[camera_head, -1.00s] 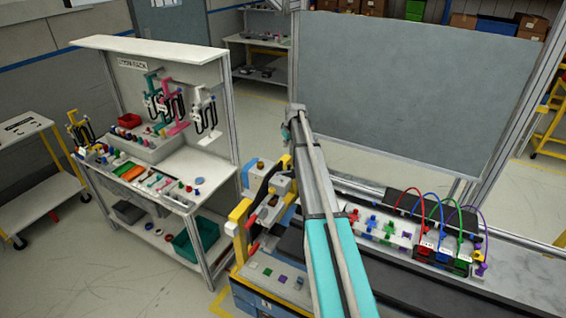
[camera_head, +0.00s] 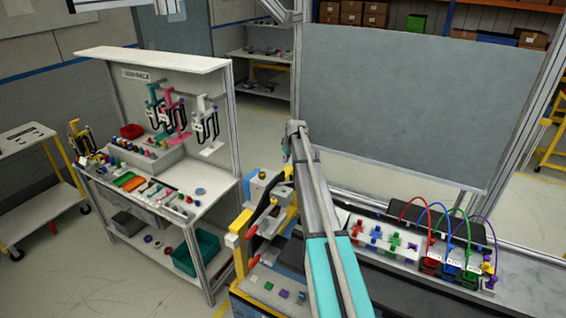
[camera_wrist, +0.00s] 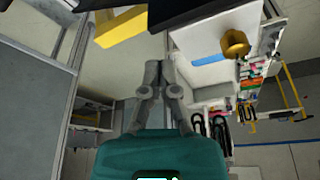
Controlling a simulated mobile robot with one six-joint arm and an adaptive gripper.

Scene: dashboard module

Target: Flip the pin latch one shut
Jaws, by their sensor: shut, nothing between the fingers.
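The module (camera_head: 256,225) with yellow frame parts, grey blocks and red-tipped levers stands just left of my arm in the head view. I cannot tell which part is pin latch one. One red-tipped grey lever (camera_head: 264,216) slants across the module, and another red tip (camera_head: 253,262) is lower. My gripper (camera_wrist: 164,66) is shut and empty in the wrist view, its fingertips together over open floor. A brass-coloured round part (camera_wrist: 235,43) on a white surface is to its right, apart from the fingers. My arm hides part of the module in the head view.
A lock rack bench (camera_head: 150,180) with small parts stands at the left. Coloured pegs (camera_head: 385,238) and looped cables (camera_head: 450,235) are right of my arm. A large grey panel (camera_head: 420,105) stands behind. Yellow and black bars (camera_wrist: 122,25) lie beyond the fingertips in the wrist view.

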